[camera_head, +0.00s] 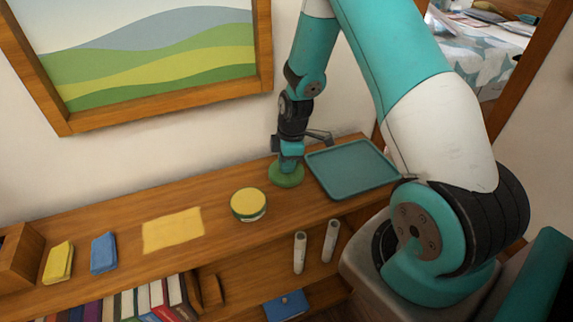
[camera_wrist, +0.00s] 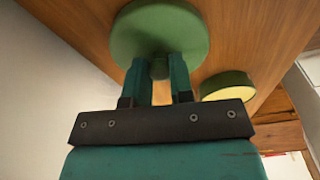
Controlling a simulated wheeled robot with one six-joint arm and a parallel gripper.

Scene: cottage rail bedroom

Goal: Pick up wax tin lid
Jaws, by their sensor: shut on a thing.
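The wax tin lid (camera_head: 285,180) is a round green disc with a small knob, on or just above the wooden shelf top (camera_head: 215,196); I cannot tell whether it touches. My gripper (camera_head: 289,163) points down at it. In the wrist view my gripper (camera_wrist: 158,66) has its two teal fingers shut on the knob of the lid (camera_wrist: 158,28). The wax tin (camera_head: 248,204), round with yellow wax and a green and white side, stands open left of the lid. It also shows in the wrist view (camera_wrist: 228,83).
A teal tray (camera_head: 352,168) lies close right of the lid. A yellow cloth (camera_head: 172,230), a blue folded cloth (camera_head: 104,252) and a yellow folded cloth (camera_head: 58,262) lie to the left. A framed picture (camera_head: 150,107) hangs on the wall behind.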

